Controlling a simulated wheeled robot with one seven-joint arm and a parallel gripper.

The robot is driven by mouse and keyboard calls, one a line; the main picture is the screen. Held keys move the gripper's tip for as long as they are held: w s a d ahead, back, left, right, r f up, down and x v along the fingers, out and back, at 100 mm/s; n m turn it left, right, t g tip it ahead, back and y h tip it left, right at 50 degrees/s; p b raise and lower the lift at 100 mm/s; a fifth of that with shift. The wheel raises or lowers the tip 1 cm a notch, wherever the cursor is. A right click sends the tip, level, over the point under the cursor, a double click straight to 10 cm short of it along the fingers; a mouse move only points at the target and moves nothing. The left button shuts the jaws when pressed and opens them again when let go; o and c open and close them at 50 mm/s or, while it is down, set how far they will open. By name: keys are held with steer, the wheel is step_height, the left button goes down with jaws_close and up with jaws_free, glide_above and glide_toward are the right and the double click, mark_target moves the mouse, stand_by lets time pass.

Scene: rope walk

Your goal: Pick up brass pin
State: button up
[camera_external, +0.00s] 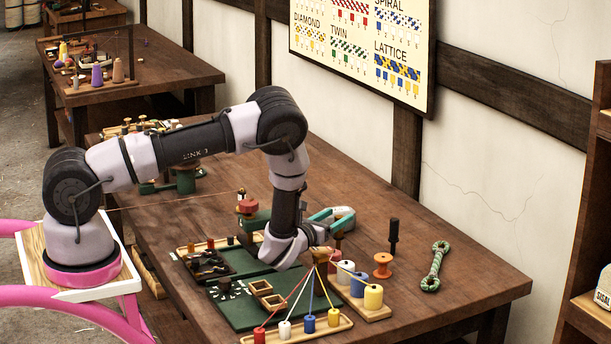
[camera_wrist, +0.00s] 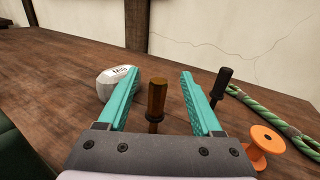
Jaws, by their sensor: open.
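A brown, dull-gold upright pin with a thick round head, which looks like the brass pin (camera_wrist: 157,98), stands in the middle of the wrist view. Its lower part narrows to a dark collar, and its foot is hidden behind my gripper body. My gripper (camera_wrist: 160,76) has teal fingers spread wide, one on each side of the pin, with clear gaps and no visible contact. In the external view my gripper (camera_external: 335,215) is low over the table, and a small brown piece of the pin (camera_external: 338,236) shows just below the fingers.
A white block with lettering (camera_wrist: 112,78) is just beyond the left finger. A black-handled upright tool (camera_external: 394,236), an orange spool (camera_external: 383,266) and a green rope (camera_external: 436,266) lie to the right. Several thread spools (camera_external: 373,297) stand in front.

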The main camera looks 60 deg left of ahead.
step_height(320, 180, down, 2)
steer(key=shift+w+f, duration=0.1)
steer(key=shift+f, duration=0.1)
steer(key=x, duration=0.5)
steer(key=shift+r, duration=0.1)
jaws_close()
